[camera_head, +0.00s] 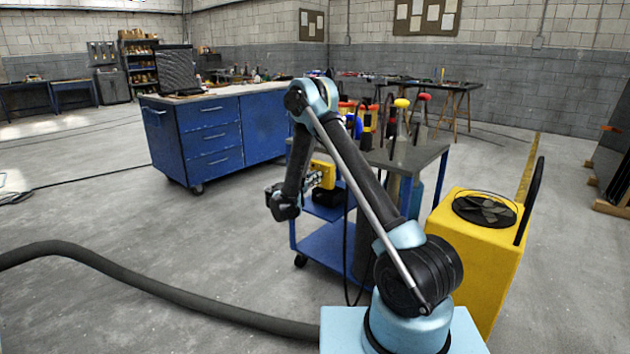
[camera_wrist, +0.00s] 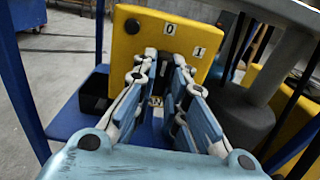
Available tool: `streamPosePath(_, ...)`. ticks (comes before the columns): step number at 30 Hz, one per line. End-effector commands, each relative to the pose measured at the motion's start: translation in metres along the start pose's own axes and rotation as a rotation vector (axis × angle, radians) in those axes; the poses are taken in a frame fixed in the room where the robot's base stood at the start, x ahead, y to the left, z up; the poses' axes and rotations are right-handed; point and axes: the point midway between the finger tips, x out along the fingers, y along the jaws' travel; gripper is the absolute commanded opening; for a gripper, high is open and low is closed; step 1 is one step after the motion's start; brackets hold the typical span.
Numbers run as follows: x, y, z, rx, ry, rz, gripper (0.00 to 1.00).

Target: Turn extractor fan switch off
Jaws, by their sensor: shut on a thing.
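A yellow switch box (camera_wrist: 130,50) with white labels 0 and 1 and a dark round button stands ahead of my gripper (camera_wrist: 165,58) in the wrist view. I cannot tell which label the switch points to. The yellow extractor fan (camera_head: 474,250) with a round dark grille stands at the right.
The blue cart (camera_head: 330,243) carries bottles and tools on its top, close around my arm. Its blue posts and a grey cylinder (camera_wrist: 240,115) flank my gripper. A thick dark hose (camera_head: 150,285) crosses the floor. A blue workbench (camera_head: 262,125) stands behind; the left floor is open.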

Motion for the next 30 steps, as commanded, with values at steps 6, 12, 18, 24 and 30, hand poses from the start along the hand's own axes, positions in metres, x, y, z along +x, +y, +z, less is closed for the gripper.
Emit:
streamPosePath(6, 0.000, 0.000, 0.000, 0.002, 0.000, 0.000, 0.37)
streamPosePath(12, 0.000, 0.000, 0.000, 0.002, 0.000, 0.000, 0.40)
streamPosePath(18, -0.003, 0.000, 0.000, 0.003, 0.000, 0.001, 0.40)
streamPosePath(24, -0.018, 0.001, 0.000, 0.003, 0.000, 0.002, 0.40)
streamPosePath(30, -0.034, 0.000, 0.000, 0.003, 0.000, 0.001, 0.40)
